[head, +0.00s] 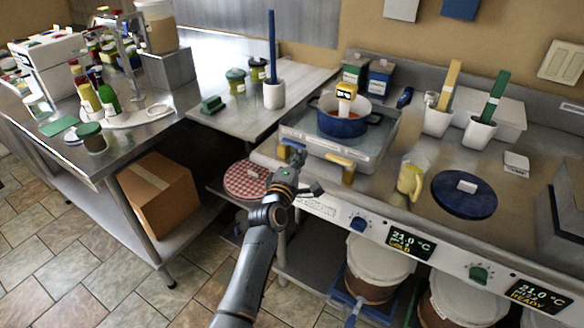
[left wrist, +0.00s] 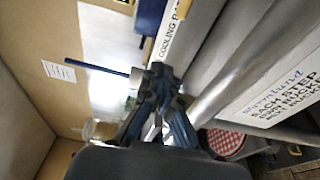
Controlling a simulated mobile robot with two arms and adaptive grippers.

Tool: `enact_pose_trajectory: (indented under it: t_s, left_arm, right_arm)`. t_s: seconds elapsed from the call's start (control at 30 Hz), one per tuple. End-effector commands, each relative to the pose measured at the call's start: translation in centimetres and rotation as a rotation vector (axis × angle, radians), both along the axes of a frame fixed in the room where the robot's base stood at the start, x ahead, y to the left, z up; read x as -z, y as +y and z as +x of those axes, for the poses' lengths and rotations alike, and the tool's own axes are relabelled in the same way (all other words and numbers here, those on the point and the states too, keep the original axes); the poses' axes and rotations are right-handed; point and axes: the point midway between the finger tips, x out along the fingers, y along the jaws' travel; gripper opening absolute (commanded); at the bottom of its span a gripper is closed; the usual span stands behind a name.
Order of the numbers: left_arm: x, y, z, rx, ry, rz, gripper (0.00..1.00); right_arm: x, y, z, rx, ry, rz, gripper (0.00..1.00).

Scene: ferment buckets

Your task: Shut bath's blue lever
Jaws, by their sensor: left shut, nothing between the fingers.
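The bath (head: 382,150) is a clear-walled tub on the steel counter, with a blue pot (head: 343,124) in it. My left gripper (head: 297,152) is shut and empty at the bath's front left corner, close to a yellow part (head: 283,151). In the left wrist view the closed fingers (left wrist: 160,76) point toward a bright gap beside a label reading "COOLING BA" (left wrist: 173,32). A blue piece (left wrist: 150,16) shows beside that label; I cannot tell whether it is the lever. In the head view my gripper may hide the lever. My right gripper is out of view.
A second yellow part (head: 347,172) sits at the bath's front. The control panel (head: 385,238) runs below.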

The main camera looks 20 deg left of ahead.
Motion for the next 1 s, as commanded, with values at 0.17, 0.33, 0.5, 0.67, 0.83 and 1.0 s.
enact_pose_trajectory:
  t_s: [0.17,0.33,0.5,0.67,0.83,1.0]
  left_arm:
    - [0.3,0.9,-3.0,-0.008,0.004,0.002,0.0]
    - [0.4,1.3,-4.7,-0.01,0.005,0.003,0.0]
    - [0.3,1.4,-5.2,-0.01,0.004,0.003,0.0]
    - [0.4,1.4,-5.2,-0.011,0.005,0.004,0.0]
    - [0.4,1.4,-5.2,-0.011,0.005,0.004,0.0]
    - [2.0,1.2,-5.4,-0.005,0.032,0.032,0.0]
  right_arm:
    - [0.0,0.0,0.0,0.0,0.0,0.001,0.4]
    - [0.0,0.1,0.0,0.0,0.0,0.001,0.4]
    - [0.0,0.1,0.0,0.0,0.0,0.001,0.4]
    - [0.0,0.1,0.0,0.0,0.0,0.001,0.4]
    - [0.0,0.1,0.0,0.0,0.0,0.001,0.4]
    - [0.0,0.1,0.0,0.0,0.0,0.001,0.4]
